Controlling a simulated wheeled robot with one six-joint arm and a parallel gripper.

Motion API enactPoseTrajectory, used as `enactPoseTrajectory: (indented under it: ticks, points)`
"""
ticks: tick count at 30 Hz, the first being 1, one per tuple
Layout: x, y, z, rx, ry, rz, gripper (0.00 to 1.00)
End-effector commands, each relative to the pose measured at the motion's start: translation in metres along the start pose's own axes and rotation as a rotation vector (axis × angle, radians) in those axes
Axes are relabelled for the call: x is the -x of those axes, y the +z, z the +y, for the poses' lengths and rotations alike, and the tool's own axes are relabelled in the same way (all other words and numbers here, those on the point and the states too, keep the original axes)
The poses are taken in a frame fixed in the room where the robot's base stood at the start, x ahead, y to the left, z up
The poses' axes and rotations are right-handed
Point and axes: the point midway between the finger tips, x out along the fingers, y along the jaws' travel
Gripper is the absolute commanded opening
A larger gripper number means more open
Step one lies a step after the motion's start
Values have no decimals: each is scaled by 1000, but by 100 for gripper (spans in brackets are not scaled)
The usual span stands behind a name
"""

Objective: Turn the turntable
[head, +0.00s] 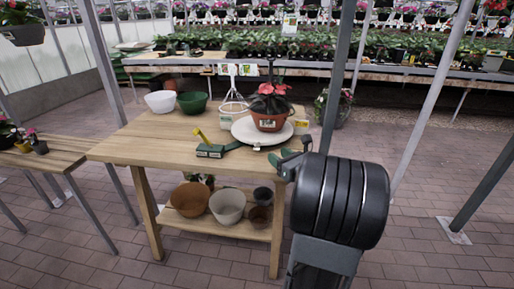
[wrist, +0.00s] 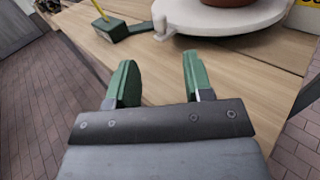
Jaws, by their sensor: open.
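The turntable (head: 248,133) is a round white disc near the right end of the wooden table. It carries a terracotta pot (head: 268,122) with a red-flowered plant. In the wrist view the turntable (wrist: 222,22) is at the top, with a small white tab (wrist: 159,22) sticking out at its left edge. My gripper (wrist: 157,72) has two green fingers, spread apart with nothing between them. It is in front of the turntable, apart from it, over the table's near edge. In the head view my gripper (head: 281,160) is partly hidden by my arm.
A green tool with a yellow handle (head: 207,148) lies left of the turntable on the wooden table (head: 140,142). A white bowl (head: 160,102) and a green bowl (head: 193,103) stand at the back left. Several pots sit on the lower shelf (head: 215,226). A metal post (head: 335,75) rises at the right.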

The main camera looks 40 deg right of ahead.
Motion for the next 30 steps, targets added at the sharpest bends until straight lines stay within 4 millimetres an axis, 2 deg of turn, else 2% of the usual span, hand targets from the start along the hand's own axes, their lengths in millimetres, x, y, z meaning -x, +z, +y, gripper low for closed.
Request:
enactPoseTrajectory:
  ticks: [9, 18, 24, 30]
  points:
    - [-61, -1, 1, 1, 4, 1, 47]
    - [-107, -1, 1, 1, 3, 1, 47]
    - [-122, 0, 1, 1, 2, 1, 47]
    - [-125, 0, 1, 2, 1, 1, 47]
